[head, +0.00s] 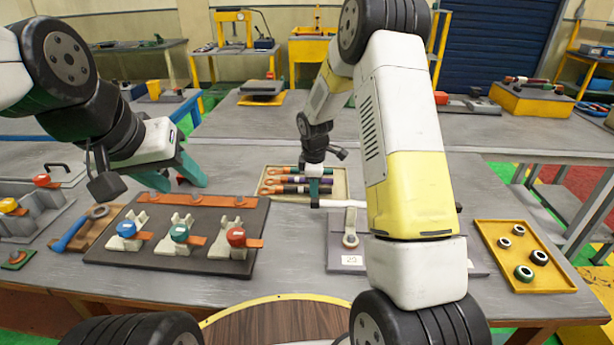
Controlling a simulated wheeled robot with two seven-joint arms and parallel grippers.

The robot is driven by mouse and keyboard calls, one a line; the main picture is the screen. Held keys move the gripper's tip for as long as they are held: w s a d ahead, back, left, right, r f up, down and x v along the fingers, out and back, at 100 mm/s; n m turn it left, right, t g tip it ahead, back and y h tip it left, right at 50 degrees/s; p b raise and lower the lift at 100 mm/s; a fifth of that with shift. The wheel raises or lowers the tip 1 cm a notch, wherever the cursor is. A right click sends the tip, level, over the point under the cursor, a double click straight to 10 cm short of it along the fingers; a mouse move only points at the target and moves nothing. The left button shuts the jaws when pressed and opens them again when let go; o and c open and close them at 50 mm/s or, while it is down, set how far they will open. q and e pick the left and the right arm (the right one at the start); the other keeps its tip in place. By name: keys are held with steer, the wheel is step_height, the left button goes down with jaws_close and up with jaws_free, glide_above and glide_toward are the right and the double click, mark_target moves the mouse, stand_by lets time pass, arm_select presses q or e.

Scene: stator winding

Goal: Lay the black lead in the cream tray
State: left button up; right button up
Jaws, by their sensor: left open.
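The cream tray (342,181) lies on the grey table near the middle of the head view. Several leads with orange ring ends lie side by side in it. The black lead (287,189) appears lowest in the picture, at the tray's near side, partly behind my gripper. My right gripper (314,198) points down over the tray, its teal fingers at the leads. Whether it grips the black lead is too small to tell. My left gripper (192,171) is open and empty, above the table to the left of the tray.
A dark board (190,262) with blue, green and red clamps stands front left. A grey fixture (346,258) with a white upright stands right of centre, partly behind my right arm. A yellow tray (543,277) with several rings lies at right.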

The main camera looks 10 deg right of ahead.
steer(key=o, duration=0.4)
steer(key=shift+f, duration=0.2)
steer(key=shift+o, duration=0.2)
steer(key=shift+s, duration=0.1)
steer(key=shift+s+f, duration=0.1)
steer(key=shift+s, duration=0.05)
steer(key=shift+r, duration=0.35)
step_height(320, 180, up, 13)
steer(key=s, duration=0.2)
steer(key=s+d+r+m+t+y, duration=0.1)
steer(key=s+d+r+m+t, duration=0.1)
steer(key=s+r+m, duration=0.8)
steer(key=s+r+m+t, duration=0.1)
steer(key=s+r+m, duration=0.1)
steer(key=s, duration=0.7)
steer(key=s+r+m+t+y, duration=0.1)
steer(key=s+r+m, duration=0.1)
steer(key=s, duration=0.8)
steer(key=shift+s+a+r+m+y, duration=0.2)
steer(key=shift+a+m+y, duration=0.1)
steer(key=shift+a+m, duration=0.25)
